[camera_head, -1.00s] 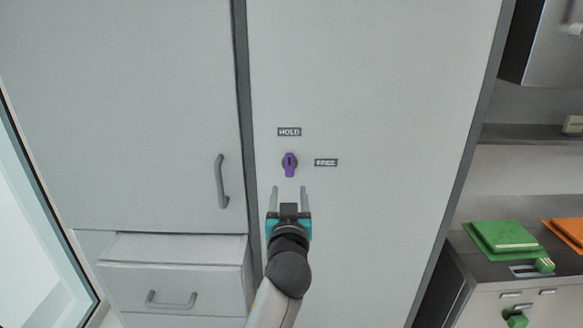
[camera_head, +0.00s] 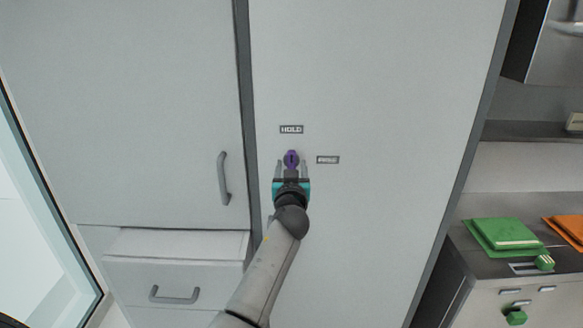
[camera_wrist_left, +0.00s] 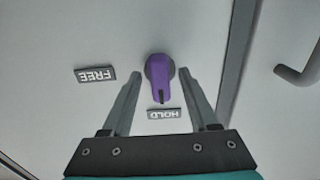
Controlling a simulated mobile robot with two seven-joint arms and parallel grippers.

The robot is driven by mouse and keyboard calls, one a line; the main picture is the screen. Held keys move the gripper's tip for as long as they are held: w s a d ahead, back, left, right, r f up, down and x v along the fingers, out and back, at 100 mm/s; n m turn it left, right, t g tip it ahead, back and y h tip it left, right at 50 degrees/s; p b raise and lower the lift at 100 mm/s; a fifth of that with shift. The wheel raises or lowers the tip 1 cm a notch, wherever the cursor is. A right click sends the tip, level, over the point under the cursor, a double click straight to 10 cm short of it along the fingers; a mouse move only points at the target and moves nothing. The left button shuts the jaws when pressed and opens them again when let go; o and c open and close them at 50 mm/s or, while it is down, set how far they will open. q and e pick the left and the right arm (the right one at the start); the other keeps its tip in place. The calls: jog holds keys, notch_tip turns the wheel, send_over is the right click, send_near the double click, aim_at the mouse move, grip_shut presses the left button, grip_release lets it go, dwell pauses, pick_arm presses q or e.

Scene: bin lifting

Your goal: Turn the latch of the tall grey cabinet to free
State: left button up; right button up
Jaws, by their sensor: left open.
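The tall grey cabinet (camera_head: 390,120) fills the middle of the head view, with a purple latch (camera_head: 291,157) on its door. The HOLD label (camera_head: 291,129) is above the latch and the FREE label (camera_head: 328,160) is to its right. In the left wrist view, which is turned upside down, the latch (camera_wrist_left: 161,78) points at the HOLD label (camera_wrist_left: 164,114); the FREE label (camera_wrist_left: 95,75) is off to the left. My left gripper (camera_head: 291,164) is open, its fingers on either side of the latch. I cannot tell whether they touch it. My right gripper is not in view.
A neighbouring cabinet door with a grey handle (camera_head: 223,179) is close on the left, above a drawer (camera_head: 190,282) that stands out a little. A counter with a green board (camera_head: 503,235) and an orange one (camera_head: 570,229) is at the right.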

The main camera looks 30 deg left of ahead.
pick_arm(q)
grip_shut()
dwell(0.6)
